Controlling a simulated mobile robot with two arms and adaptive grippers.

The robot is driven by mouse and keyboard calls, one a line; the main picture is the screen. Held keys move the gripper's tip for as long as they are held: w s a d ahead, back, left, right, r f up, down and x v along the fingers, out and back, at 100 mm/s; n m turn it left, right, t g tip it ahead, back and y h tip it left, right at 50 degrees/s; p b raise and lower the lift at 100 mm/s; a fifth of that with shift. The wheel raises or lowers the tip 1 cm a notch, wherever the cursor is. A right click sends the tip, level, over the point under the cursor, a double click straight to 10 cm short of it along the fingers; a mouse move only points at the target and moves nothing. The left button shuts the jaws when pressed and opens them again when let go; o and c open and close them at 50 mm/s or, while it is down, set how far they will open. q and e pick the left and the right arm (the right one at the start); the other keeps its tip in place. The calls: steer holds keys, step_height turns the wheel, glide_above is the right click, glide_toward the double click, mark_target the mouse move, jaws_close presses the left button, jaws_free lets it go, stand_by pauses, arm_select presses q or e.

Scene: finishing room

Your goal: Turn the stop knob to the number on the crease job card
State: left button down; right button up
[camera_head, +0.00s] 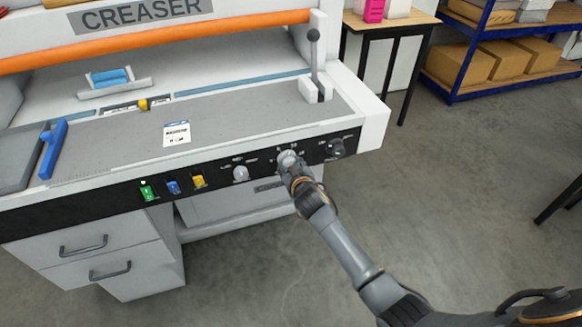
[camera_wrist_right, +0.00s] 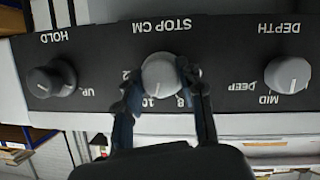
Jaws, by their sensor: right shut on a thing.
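The stop knob (camera_wrist_right: 160,75) is a light grey dial on the black front panel, under the label STOP CM, upside down in the right wrist view. My right gripper (camera_wrist_right: 163,88) is shut on it, one finger on each side. The figures 8 and 10 show beside the knob, and a 2 is partly seen; I cannot read its setting surely. In the head view my right gripper (camera_head: 291,166) meets the panel at the stop knob (camera_head: 287,157). The white crease job card (camera_head: 176,134) lies on the creaser bed; its print is too small to read. My left gripper is out of view.
The depth knob (camera_wrist_right: 287,75) and the black hold knob (camera_wrist_right: 52,77) flank the stop knob closely. Green, blue and yellow switches (camera_head: 173,187) sit further left on the panel. A lever (camera_head: 313,62) stands on the bed's right end. Open floor lies to the right.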

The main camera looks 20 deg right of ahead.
steer(key=shift+a+f+n+t+h+b, duration=0.1)
steer(key=shift+n+t+h+b, duration=0.25)
steer(key=shift+n+h+b, duration=1.05)
steer(key=shift+a+f+n+t+h+b, duration=0.1)
steer(key=shift+n+t+h+b, duration=0.4)
steer(key=shift+n+b, duration=1.55)
steer(key=shift+r, duration=0.1)
steer(key=o, duration=1.2)
steer(key=shift+c, duration=0.2)
